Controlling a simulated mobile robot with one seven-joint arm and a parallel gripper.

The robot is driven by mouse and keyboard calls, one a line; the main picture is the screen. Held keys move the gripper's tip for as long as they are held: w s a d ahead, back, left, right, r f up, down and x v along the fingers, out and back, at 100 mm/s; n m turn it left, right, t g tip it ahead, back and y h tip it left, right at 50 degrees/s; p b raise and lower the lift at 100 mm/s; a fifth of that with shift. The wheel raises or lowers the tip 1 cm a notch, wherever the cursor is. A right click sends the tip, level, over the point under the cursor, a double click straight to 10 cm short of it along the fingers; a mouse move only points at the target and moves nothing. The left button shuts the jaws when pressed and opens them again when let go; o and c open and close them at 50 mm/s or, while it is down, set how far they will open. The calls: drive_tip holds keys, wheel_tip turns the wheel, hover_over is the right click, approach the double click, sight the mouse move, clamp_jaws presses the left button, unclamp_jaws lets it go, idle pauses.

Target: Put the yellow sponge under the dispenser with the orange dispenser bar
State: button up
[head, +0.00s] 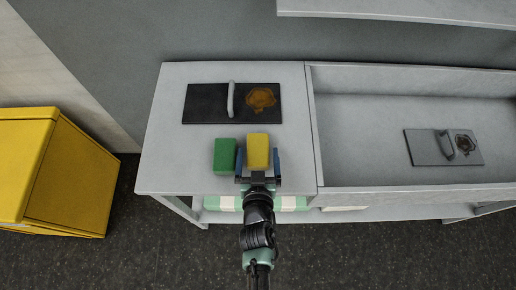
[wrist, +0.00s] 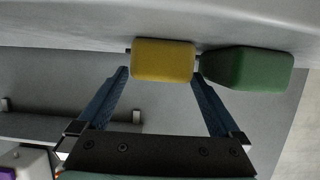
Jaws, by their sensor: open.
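The yellow sponge (head: 258,148) lies near the front edge of the grey counter, just right of the green sponge (head: 224,155). My gripper (head: 258,160) is open, with one blue finger on each side of the yellow sponge. In the wrist view the yellow sponge (wrist: 162,60) sits between the open fingertips of my gripper (wrist: 161,77), and the green sponge (wrist: 248,68) is close beside the right fingertip. I cannot tell if the fingers touch the yellow sponge. I cannot make out a dispenser or an orange bar in either view.
A dark board (head: 205,104) with a pale handle and a brown stain lies behind the sponges. A second stained board (head: 430,150) lies in the sunken basin (head: 370,165) at right. A yellow bin (head: 75,185) stands left. A shelf (head: 400,10) hangs above.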

sight(258, 153)
drive_tip(key=shift+x, duration=1.5)
drive_tip(key=c, duration=1.4)
